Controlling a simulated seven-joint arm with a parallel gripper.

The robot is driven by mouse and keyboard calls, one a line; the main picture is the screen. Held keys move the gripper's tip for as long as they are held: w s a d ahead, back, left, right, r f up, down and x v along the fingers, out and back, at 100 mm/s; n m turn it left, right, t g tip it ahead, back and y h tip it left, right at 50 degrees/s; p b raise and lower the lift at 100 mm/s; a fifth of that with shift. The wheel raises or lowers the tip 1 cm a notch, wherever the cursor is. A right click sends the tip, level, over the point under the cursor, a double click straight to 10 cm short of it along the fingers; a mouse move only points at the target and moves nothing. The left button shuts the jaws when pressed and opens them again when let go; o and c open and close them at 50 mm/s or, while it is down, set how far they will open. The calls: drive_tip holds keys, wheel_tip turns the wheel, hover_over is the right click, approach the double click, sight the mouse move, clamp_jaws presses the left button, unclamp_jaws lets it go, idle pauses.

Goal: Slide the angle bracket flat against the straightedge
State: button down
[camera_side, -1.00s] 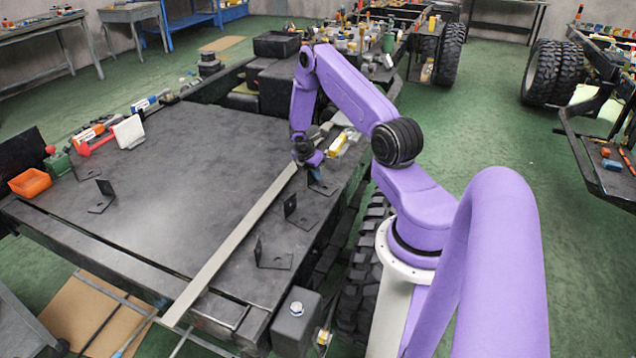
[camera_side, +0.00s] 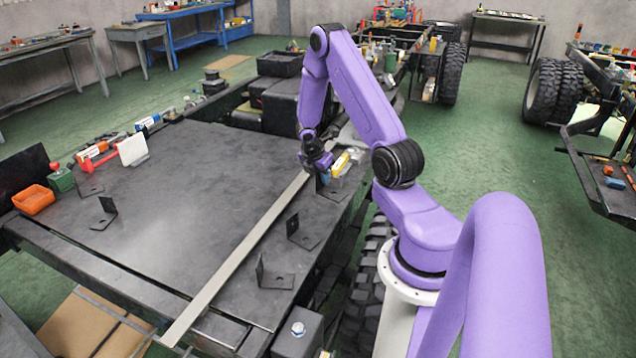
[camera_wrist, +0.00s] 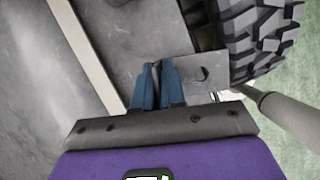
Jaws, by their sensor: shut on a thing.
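The straightedge (camera_side: 245,247) is a long pale grey bar lying diagonally across the dark plate. It also shows at the upper left of the wrist view (camera_wrist: 88,50). My gripper (camera_side: 322,172) is low over the plate, near the far end of the straightedge, on its right side. In the wrist view, its blue fingers (camera_wrist: 155,90) are shut on the upright leg of a dark angle bracket (camera_wrist: 190,72). The bracket's flat leg, with a hole, extends right of the fingers. A strip of plate shows between straightedge and bracket. The fingers partly hide the bracket.
Two more dark brackets (camera_side: 305,232) (camera_side: 273,275) stand right of the straightedge, nearer the camera. Others (camera_side: 104,213) stand at the left, by an orange bin (camera_side: 33,199). A tyre (camera_wrist: 255,40) lies beyond the plate's edge. The plate's middle is clear.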

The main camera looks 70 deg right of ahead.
drive_tip(key=s+a+r, duration=0.4)
drive_tip(key=s+a, duration=0.2)
drive_tip(key=shift+w+d+f+n+t, duration=0.2)
drive_tip(key=shift+w+d+f+n, duration=0.25)
drive_tip(key=shift+w+d+f, duration=1.45)
drive_tip(key=shift+w+d+f+n+t, duration=0.2)
drive_tip(key=shift+w+d+f+n, duration=0.6)
drive_tip(key=shift+w+f, duration=1.8)
drive_tip(key=shift+w+d+f+n+t, duration=0.2)
drive_tip(key=shift+w+d+f, duration=1.55)
drive_tip(key=shift+w, duration=1.05)
drive_tip(key=shift+f, duration=0.4)
drive_tip(key=c, duration=1.1)
unclamp_jaws()
drive_tip(key=shift+r, duration=3.45)
